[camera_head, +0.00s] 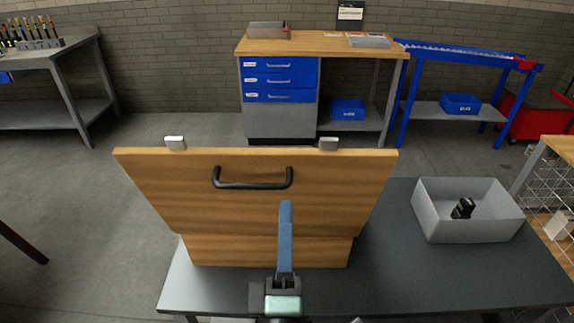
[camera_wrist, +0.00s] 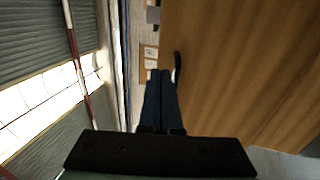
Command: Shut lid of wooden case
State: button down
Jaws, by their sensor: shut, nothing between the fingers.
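The wooden case (camera_head: 270,253) stands on a dark grey table. Its lid (camera_head: 150,180) is raised and open, standing up with its broad face toward the head camera. The lid has a black handle (camera_head: 252,184) and two silver latches (camera_head: 329,144) along its top edge. My gripper (camera_head: 286,203) is shut and empty, its blue fingers pointing up in front of the lid, just below and right of the handle. In the wrist view my gripper (camera_wrist: 160,73) has its fingers together beside the wooden lid (camera_wrist: 235,65), with the dark handle (camera_wrist: 177,67) near the tips. Contact cannot be told.
A grey bin (camera_head: 467,225) with a black object inside stands on the table (camera_head: 400,275) to the right of the case. A workbench with blue drawers (camera_head: 280,80) and a blue-framed bench (camera_head: 420,100) stand farther back. Floor is clear behind the case.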

aim_at(287, 157)
jog(key=p+x, duration=0.2)
jog(key=x, duration=0.6)
jog(key=shift+w, duration=0.1)
